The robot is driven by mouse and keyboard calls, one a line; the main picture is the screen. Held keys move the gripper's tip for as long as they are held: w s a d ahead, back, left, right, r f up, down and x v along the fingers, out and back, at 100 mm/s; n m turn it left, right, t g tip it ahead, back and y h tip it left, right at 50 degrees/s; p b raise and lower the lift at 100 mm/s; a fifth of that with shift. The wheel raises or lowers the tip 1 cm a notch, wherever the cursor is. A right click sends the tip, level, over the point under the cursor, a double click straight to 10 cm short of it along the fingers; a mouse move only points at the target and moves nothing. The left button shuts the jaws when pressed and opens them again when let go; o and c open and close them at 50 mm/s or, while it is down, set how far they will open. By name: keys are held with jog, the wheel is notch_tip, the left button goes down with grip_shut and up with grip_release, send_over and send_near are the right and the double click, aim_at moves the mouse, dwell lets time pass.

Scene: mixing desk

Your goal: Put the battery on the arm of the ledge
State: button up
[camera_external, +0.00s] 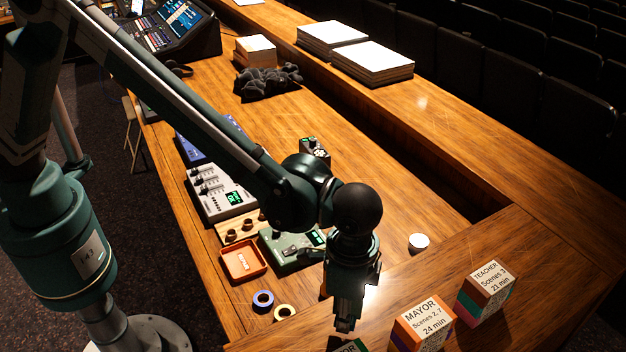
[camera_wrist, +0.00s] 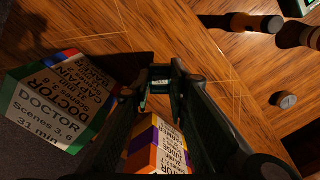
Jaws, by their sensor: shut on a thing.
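My gripper (camera_external: 344,322) points down over the near wooden arm of the ledge (camera_external: 520,240), at the front of the desk. In the wrist view the fingers (camera_wrist: 160,80) are closed on a small dark thing with a pale label, taken to be the battery (camera_wrist: 160,85). It is mostly hidden by the fingers. Whether it touches the wood cannot be told.
Labelled boxes MAYOR (camera_external: 422,322) and TEACHER (camera_external: 487,287) stand right of my gripper. A DOCTOR box (camera_wrist: 50,110) is close by. A white round pot (camera_external: 418,242) lies behind.

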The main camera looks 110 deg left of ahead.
jog(key=shift+f, duration=1.85)
jog(key=shift+f, duration=0.2)
jog(key=o, duration=0.9)
jog(key=shift+r, duration=0.15)
notch_tip(320, 180, up, 12)
jog(key=shift+r, duration=0.1)
